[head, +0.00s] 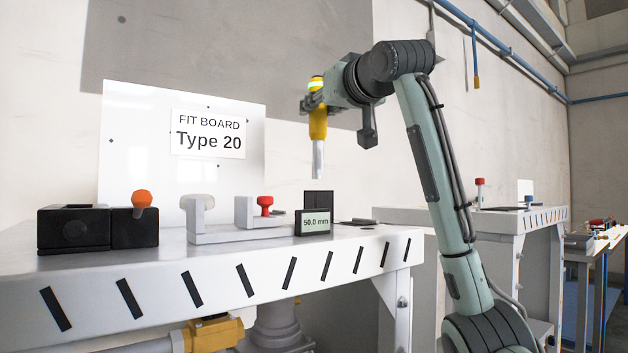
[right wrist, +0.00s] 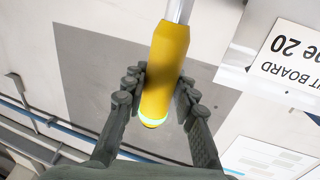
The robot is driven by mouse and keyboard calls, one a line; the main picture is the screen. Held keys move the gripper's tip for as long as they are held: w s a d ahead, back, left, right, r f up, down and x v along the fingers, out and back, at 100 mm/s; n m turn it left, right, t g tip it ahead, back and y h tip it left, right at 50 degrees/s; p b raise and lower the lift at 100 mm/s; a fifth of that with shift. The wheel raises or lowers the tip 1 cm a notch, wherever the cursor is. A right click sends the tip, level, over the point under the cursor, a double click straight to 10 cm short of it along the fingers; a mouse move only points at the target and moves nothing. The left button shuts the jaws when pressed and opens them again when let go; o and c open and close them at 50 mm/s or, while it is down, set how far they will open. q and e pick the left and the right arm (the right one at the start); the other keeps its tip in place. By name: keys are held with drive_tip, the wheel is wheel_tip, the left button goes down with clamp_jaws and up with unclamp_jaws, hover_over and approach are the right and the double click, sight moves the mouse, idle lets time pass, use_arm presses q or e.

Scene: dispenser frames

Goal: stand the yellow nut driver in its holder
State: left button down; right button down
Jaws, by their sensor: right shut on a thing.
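The yellow nut driver (head: 318,124) has a yellow handle with a pale glowing band at its top and a silver shaft pointing down. It hangs nearly upright in the air above the bench, in front of the wall. My right gripper (head: 315,103) is shut on its handle. In the right wrist view the fingers of the right gripper (right wrist: 161,82) sit on both sides of the yellow handle (right wrist: 165,60), and the shaft (right wrist: 179,10) runs out of the top edge. I cannot tell for sure which thing is the holder. My left gripper is not in view.
The white bench (head: 255,262) carries a black block (head: 75,229) with an orange knob (head: 141,198), a white bracket (head: 200,222), a red knob (head: 265,204) and a "50.0 mm" display (head: 313,222). A "Type 20" board (head: 130,140) stands behind. Another bench (head: 500,220) is at right.

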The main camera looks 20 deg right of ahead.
sight(321, 147)
wheel_tip(321, 147, down, 3)
drive_tip(key=shift+s+f, duration=0.1)
drive_tip(key=shift+f, duration=0.05)
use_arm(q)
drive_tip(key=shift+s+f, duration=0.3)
use_arm(e)
drive_tip(key=shift+f, duration=2)
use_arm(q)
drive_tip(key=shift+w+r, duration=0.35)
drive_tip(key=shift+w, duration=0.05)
use_arm(e)
drive_tip(key=c, duration=1.2)
unclamp_jaws()
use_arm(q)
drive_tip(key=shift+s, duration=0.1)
